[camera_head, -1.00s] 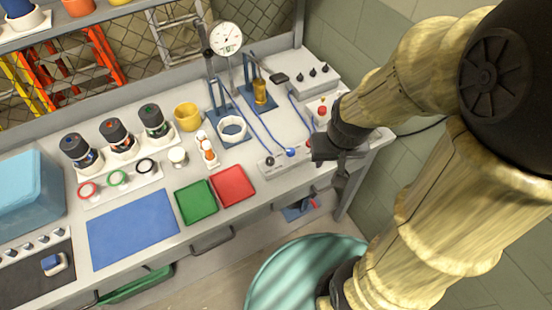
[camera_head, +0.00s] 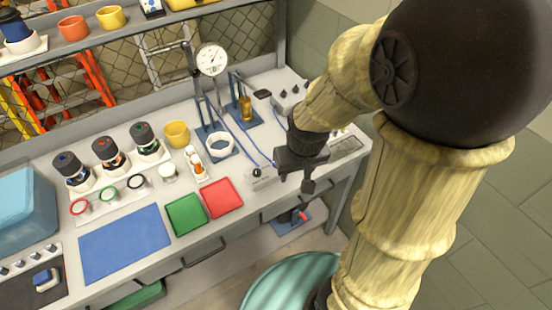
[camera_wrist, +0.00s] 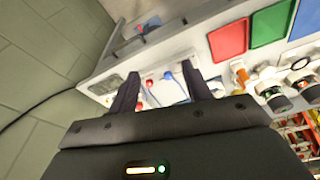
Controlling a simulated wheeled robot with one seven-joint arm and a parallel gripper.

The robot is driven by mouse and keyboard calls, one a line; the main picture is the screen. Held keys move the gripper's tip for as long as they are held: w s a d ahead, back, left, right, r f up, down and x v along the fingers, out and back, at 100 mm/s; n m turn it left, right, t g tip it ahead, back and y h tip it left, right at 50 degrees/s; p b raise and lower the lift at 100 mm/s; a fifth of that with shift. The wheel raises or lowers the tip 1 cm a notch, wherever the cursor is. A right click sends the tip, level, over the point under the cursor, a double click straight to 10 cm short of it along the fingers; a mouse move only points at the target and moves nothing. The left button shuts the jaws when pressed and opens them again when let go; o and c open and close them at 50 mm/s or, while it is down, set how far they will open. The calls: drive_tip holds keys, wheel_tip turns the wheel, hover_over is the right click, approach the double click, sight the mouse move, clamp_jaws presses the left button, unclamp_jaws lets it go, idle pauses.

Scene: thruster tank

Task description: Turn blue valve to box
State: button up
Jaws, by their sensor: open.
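My gripper (camera_head: 306,176) is open and empty above the right end of the bench. In the wrist view a small blue knob (camera_wrist: 168,76) shows between my open fingers (camera_wrist: 160,72), on a pale control panel with red knobs (camera_wrist: 150,83). I cannot tell if my fingers touch anything. In the head view my gripper hides much of this panel (camera_head: 257,181), including the blue knob. A separate blue handle (camera_head: 44,278) on a white base sits on the black panel at the far left. Which of these is the valve is not certain.
Green (camera_head: 186,214) and red (camera_head: 222,198) trays lie left of my gripper. Blue stands, a white ring (camera_head: 220,144) and a gauge (camera_head: 212,60) stand behind. A blue base with a red handle (camera_head: 291,219) is on the shelf below. Cables cross the bench.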

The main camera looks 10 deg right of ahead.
drive_tip(key=w+f+n+g+p, duration=0.1)
drive_tip(key=w+n+p, duration=0.4)
drive_tip(key=w, duration=1.4)
drive_tip(key=shift+w+a+f+n+g, duration=0.15)
drive_tip(key=shift+n+g, duration=0.35)
drive_tip(key=shift+g, duration=0.2)
drive_tip(key=shift+f, duration=0.15)
wheel_tip(320, 180, down, 17)
drive_tip(key=p, duration=0.5)
drive_tip(key=shift+f, duration=0.1)
drive_tip(key=c, duration=1)
